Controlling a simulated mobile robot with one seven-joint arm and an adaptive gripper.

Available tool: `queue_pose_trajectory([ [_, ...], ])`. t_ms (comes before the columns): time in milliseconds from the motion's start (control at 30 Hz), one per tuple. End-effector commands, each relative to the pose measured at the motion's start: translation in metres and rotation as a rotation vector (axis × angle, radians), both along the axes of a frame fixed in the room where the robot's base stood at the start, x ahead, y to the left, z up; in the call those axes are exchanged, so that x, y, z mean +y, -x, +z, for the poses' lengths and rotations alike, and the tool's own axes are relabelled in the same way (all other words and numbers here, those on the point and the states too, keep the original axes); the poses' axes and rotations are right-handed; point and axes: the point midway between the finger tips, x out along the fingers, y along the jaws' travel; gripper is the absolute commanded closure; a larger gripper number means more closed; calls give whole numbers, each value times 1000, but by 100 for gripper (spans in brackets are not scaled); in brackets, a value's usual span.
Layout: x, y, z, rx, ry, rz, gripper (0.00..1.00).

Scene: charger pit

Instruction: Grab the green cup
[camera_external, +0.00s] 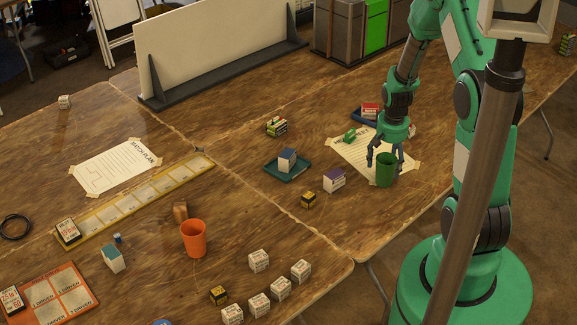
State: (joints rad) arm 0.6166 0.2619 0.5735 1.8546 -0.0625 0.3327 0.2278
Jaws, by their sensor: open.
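The green cup (386,171) stands upright on the wooden table, near its right edge and beside a taped paper sheet. My gripper (385,160) points down at the cup from above. Its fingers are spread, with one finger to the left of the cup and the other near its right rim. The gripper is open. Whether the fingers touch the cup cannot be told from this view.
A white and purple box (334,180) and a small yellow-black box (308,200) stand left of the cup. A teal tray (272,168) holds a small box. An orange cup (193,239) stands further left. A white panel (215,55) stands at the back.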

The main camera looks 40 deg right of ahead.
Motion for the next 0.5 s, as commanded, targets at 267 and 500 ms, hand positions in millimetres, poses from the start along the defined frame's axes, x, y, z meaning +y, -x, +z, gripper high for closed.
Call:
queue_pose_trajectory([
  [267, -2, -4, -28, 1, -1, 1, 24],
  [500, -4, -7, -49, 1, -1, 0, 24],
])
